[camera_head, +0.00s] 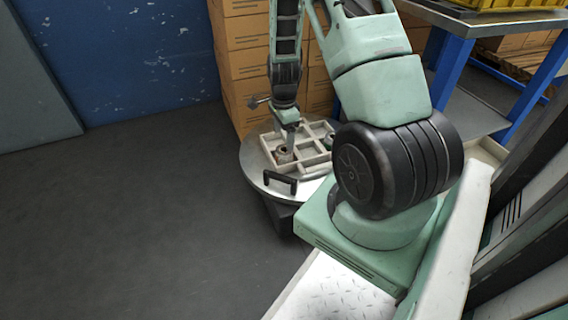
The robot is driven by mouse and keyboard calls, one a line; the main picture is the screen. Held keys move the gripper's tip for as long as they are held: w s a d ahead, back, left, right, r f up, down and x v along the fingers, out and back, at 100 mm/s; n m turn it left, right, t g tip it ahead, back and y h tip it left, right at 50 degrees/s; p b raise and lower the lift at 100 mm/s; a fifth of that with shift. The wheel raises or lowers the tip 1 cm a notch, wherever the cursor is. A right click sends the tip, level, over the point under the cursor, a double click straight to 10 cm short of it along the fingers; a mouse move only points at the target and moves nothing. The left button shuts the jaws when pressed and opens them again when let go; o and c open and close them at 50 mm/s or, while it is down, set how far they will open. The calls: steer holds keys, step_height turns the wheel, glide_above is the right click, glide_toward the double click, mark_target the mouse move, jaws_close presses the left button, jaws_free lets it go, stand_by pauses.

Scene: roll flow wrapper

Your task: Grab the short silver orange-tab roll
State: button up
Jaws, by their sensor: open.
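A pale tray (297,168) with several compartments sits on a round metal table top (254,168). A small grey-brown roll (282,156) stands in its near left compartment. It is too small here to make out an orange tab or to tell whether it is the short silver roll. My gripper (290,147) points down over the left part of the tray, just above and beside this roll. It is open, with its fingertips small and partly merged with the tray. I cannot tell whether they touch the roll. My arm hides the right side of the tray.
A black handle (281,182) sticks out at the near edge of the round table top. Stacked cardboard boxes (240,62) stand close behind it. A blue-legged workbench (452,70) is at the right, with a yellow crate (500,4) on top. The floor at left is clear.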

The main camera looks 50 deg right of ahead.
mark_target(284, 148)
steer(key=shift+s+a+f+b, duration=0.1)
steer(key=shift+f+b, duration=2.45)
steer(key=shift+f, duration=0.45)
steer(key=shift+r, duration=0.1)
steer(key=c, duration=1.1)
